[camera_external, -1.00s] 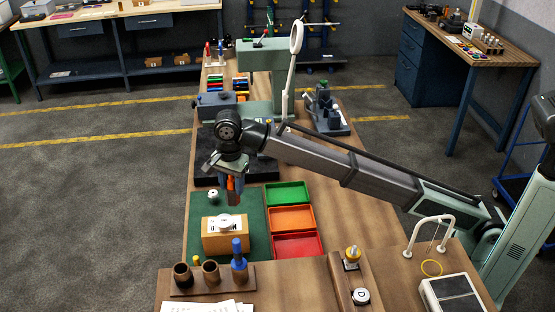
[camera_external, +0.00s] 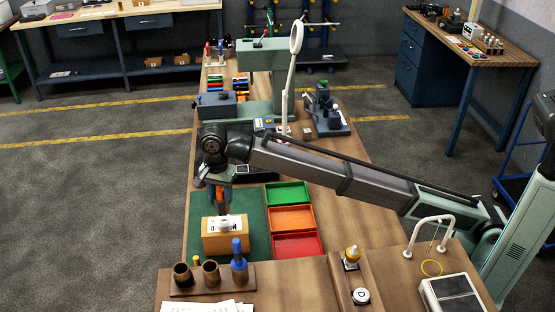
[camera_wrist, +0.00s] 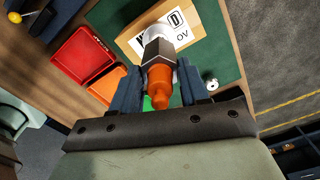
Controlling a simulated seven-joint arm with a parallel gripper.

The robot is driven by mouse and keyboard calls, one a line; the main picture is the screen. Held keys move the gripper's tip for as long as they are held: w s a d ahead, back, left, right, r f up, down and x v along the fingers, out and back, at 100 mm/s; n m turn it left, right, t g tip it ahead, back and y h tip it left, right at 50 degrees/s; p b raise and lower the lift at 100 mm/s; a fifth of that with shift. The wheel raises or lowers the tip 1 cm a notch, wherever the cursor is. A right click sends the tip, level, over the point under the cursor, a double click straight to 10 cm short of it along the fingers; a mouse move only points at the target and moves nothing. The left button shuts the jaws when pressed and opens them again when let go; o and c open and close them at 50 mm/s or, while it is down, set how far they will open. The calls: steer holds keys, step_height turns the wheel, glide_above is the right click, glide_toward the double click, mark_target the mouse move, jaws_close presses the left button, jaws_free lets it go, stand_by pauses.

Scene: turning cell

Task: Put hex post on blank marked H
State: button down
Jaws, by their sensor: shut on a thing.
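My gripper (camera_external: 220,192) points down above the wooden box, and its blue fingers are shut on the hex post. In the wrist view my gripper (camera_wrist: 158,78) holds the post by its orange part (camera_wrist: 160,85). The post's grey hex end (camera_wrist: 158,50) points away from the wrist toward the box. A pale round blank (camera_wrist: 157,36) lies on the box just beyond that end, partly hidden by it. I cannot read a mark on that blank, nor tell whether the post touches it. The wooden box (camera_external: 225,241) carries a white label with black letters (camera_wrist: 177,32).
The box stands on a green mat (camera_external: 255,215). Green (camera_external: 287,194), orange (camera_external: 291,218) and red (camera_external: 297,245) trays lie to its right. A small white knob (camera_wrist: 212,85) is on the mat. A rack with a blue-handled tool (camera_external: 238,262) stands in front.

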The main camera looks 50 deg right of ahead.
mark_target(222, 203)
steer(key=shift+f, duration=1.85)
steer(key=shift+f, duration=0.15)
steer(key=c, duration=0.6)
jaws_free()
steer(key=shift+o, duration=0.2)
steer(key=shift+r, duration=3.9)
